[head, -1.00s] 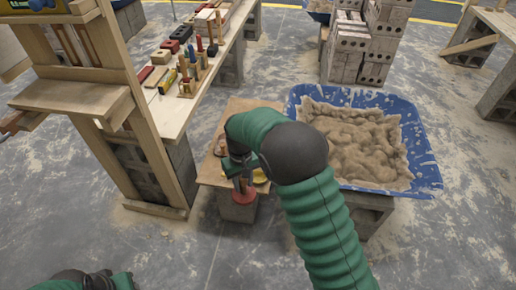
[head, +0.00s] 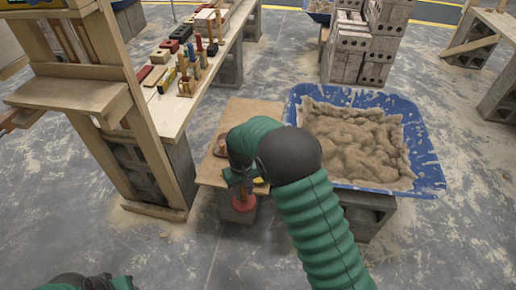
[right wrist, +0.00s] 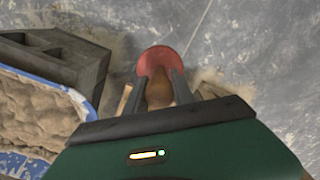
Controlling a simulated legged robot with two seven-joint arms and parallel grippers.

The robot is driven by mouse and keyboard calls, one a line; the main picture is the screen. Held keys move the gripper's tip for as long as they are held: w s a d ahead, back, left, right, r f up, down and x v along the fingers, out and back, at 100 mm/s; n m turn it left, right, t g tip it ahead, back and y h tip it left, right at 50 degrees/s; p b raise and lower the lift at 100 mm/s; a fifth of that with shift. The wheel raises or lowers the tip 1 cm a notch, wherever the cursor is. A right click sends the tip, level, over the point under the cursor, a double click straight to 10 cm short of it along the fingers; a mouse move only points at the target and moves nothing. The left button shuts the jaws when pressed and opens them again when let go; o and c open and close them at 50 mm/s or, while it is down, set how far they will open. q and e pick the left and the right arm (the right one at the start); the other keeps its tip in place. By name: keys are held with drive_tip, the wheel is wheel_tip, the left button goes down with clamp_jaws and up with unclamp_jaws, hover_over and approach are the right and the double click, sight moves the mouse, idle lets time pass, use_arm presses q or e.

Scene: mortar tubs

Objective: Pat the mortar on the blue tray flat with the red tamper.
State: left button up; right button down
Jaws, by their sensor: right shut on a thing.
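The blue tray (head: 432,165) stands on a block at the right of the head view, with lumpy, uneven mortar (head: 360,145) in it. The red tamper (head: 244,203) hangs below my right gripper (head: 238,180), near the front edge of a low board, left of the tray. In the right wrist view, the right gripper (right wrist: 160,85) is shut on the tamper's wooden handle, and the tamper's red disc (right wrist: 160,60) shows beyond the fingertips. My left arm shows only in part at the bottom left of the head view; its gripper is not seen.
A low wooden board (head: 255,108) on a block lies left of the tray, with a small yellow item (head: 260,181) partly hidden by my arm. A workbench (head: 168,115) with several tools and bricks stands at the left. A brick stack (head: 365,45) stands behind the tray.

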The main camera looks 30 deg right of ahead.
wheel_tip(320, 180, down, 16)
drive_tip(key=b, duration=0.7)
idle(1.6)
drive_tip(key=shift+r, duration=0.2)
drive_tip(key=shift+r+p, duration=0.75)
drive_tip(key=shift+p, duration=0.1)
